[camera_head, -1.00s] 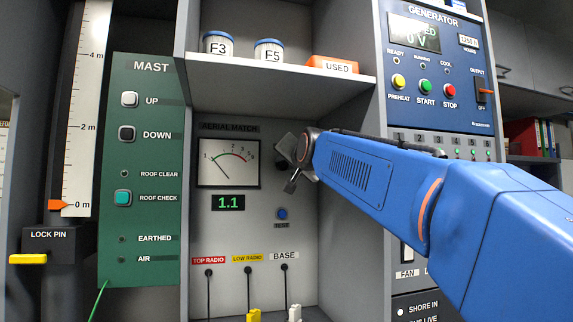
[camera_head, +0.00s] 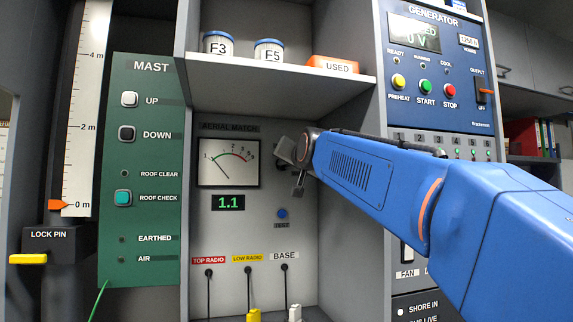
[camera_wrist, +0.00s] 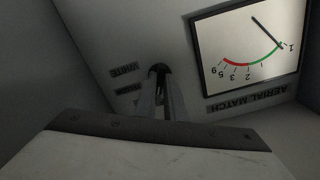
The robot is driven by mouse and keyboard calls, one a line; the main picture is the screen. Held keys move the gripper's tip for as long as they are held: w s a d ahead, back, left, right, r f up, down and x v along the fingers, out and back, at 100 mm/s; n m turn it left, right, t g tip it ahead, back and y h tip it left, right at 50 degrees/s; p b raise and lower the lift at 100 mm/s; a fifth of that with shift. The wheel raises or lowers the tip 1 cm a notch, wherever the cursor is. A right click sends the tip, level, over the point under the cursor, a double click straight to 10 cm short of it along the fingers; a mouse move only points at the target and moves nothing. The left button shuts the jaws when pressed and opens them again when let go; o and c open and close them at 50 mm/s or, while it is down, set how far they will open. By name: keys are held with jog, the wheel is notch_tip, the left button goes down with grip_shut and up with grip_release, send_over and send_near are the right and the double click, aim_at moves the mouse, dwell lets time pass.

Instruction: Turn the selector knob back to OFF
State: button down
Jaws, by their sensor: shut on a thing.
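The selector knob shows in the wrist view as a small dark knob (camera_wrist: 159,69) on the pale aerial match panel. My gripper (camera_wrist: 160,82) points at the panel with its two narrow fingers shut on the knob. The knob's pointer position cannot be made out.
The aerial match meter (camera_head: 228,163) is left of my gripper, with a 1.1 display (camera_head: 228,203) under it. A blue button (camera_head: 282,213) sits just below my gripper. A shelf (camera_head: 285,75) with jars overhangs. The generator panel (camera_head: 440,75) is right.

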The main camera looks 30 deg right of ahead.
jog(key=n, duration=0.4)
jog(key=shift+n, duration=0.7)
jog(key=c, duration=1.8)
grip_release()
jog(key=shift+c, duration=0.2)
jog(key=v, duration=1.7)
jog(key=shift+s, duration=0.2)
